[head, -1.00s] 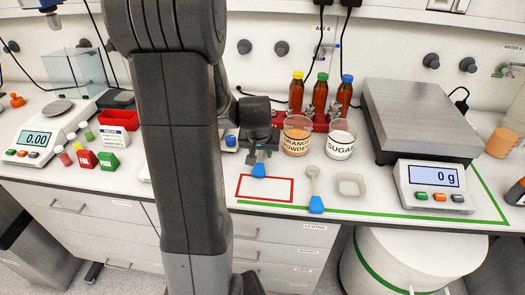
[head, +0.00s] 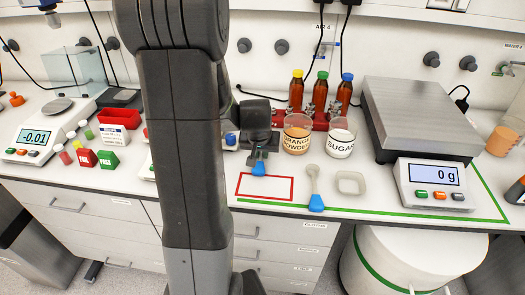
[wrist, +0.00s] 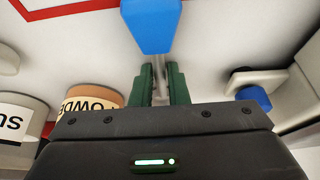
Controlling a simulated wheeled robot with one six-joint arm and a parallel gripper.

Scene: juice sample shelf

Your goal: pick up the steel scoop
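The steel scoop lies on the white bench, its blue handle (head: 259,168) showing at the front of my gripper (head: 258,155) in the head view. In the wrist view its blue handle (wrist: 152,25) points away at the top. Its thin grey shaft (wrist: 160,62) runs down between the two green fingers of my gripper (wrist: 160,72). The fingers stand close on both sides of the shaft; I cannot tell whether they touch it. The scoop's far end is hidden by my gripper.
A red-outlined rectangle (head: 240,193) lies just in front. A pale scoop with a blue handle (head: 316,202) and a shallow dish (head: 351,183) lie to the right. Orange powder (head: 296,137) and sugar (head: 341,142) beakers stand close behind. A large scale (head: 436,176) is further right.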

